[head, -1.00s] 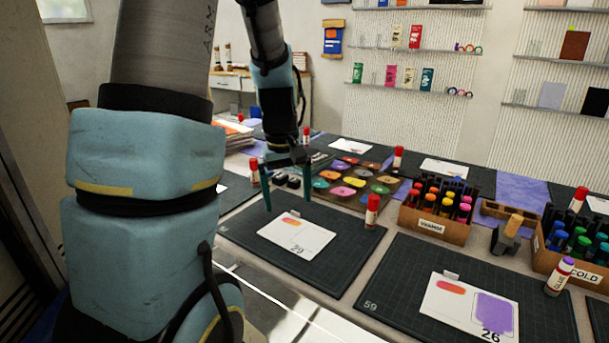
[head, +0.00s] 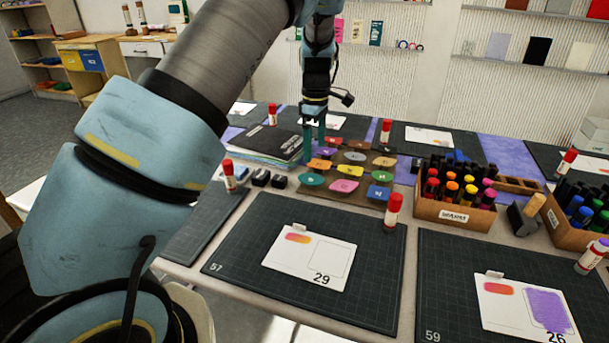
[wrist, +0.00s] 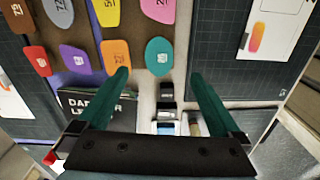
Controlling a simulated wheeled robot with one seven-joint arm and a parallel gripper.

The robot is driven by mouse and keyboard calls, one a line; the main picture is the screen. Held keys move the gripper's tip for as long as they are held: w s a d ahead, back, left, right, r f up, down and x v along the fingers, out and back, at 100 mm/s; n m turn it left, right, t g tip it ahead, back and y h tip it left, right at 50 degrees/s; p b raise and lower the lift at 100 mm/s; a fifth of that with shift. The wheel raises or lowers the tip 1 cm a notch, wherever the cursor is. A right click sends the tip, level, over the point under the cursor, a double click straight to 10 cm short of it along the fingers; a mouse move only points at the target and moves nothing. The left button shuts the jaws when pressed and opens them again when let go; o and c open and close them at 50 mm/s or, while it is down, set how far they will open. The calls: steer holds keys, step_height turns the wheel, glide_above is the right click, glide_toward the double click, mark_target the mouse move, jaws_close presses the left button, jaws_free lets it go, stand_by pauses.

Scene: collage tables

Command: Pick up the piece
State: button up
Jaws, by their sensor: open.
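Several coloured pieces lie on a brown board (head: 300,193) behind the mat. They include a teal piece (head: 312,180), a pink piece (head: 344,186), a blue piece (head: 379,193), a yellow piece (head: 382,177) and an orange piece (head: 320,164). I cannot tell which is the task's piece. My gripper (head: 314,150) is open and empty, pointing down over the board's left side. In the wrist view, my gripper (wrist: 161,76) has the teal piece (wrist: 159,57) just beyond and between its fingertips. The orange piece (wrist: 118,58) is by the left fingertip.
A marker box (head: 455,213) is to the right. Card 29 (head: 310,258) lies on the front mat (head: 235,245).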

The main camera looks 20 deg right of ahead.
mark_target(312, 178)
step_height(312, 178, down, 4)
steer(key=shift+a+r+p, duration=0.1)
steer(key=shift+p, duration=0.3)
steer(key=f, duration=0.1)
steer(key=f+p, duration=0.2)
steer(key=f, duration=0.1)
steer(key=shift+w+a, duration=0.15)
steer(key=shift+w, duration=0.15)
steer(key=shift+f, duration=0.6)
steer(key=shift+f, duration=0.25)
steer(key=shift+c, duration=0.2)
steer(key=c, duration=0.8)
steer(key=shift+r, duration=0.1)
